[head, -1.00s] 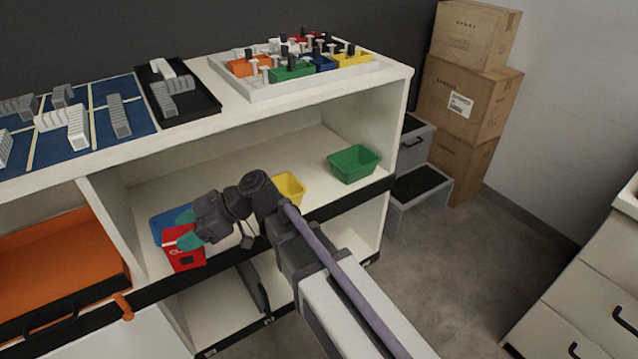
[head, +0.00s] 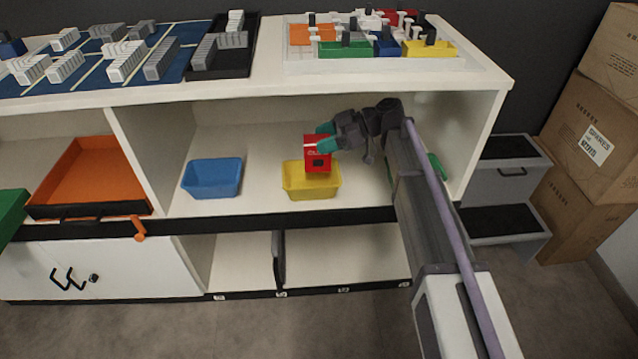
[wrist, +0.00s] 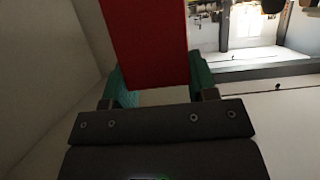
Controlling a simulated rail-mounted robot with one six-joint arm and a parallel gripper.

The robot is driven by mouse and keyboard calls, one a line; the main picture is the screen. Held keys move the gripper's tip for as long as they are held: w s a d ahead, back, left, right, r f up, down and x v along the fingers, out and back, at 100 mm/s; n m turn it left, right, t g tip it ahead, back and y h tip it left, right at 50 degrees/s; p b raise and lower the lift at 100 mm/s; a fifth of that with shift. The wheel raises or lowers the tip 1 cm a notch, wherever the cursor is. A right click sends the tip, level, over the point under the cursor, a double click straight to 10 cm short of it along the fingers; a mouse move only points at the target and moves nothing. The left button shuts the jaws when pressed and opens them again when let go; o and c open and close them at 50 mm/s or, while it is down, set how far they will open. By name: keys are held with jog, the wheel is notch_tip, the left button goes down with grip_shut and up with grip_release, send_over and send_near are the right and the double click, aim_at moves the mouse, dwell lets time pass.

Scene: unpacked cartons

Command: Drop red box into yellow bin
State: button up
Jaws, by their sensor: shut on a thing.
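The red box (head: 316,155) is held between the teal fingers of my gripper (head: 325,136). In the head view it appears over the yellow bin (head: 312,188), overlapping the bin's back rim; I cannot tell exactly how high it is. The yellow bin stands on the middle shelf. In the wrist view the red box (wrist: 146,40) fills the space between the two teal fingers (wrist: 158,85), and the bin does not show.
A blue bin (head: 212,178) stands left of the yellow one on the same shelf. A green bin (head: 438,168) is mostly hidden behind my arm at the right. The shelf's top board (head: 270,83) is above my gripper. An orange tray (head: 92,175) is at the left.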

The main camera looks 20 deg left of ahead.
aim_at(325, 157)
notch_tip(325, 157, down, 6)
jog(key=b, duration=0.6)
jog(key=shift+f, duration=0.1)
jog(key=o, duration=1)
jog(key=shift+o, duration=0.2)
jog(key=p+v, duration=0.4)
jog(key=v, duration=0.7)
jog(key=shift+s, duration=0.15)
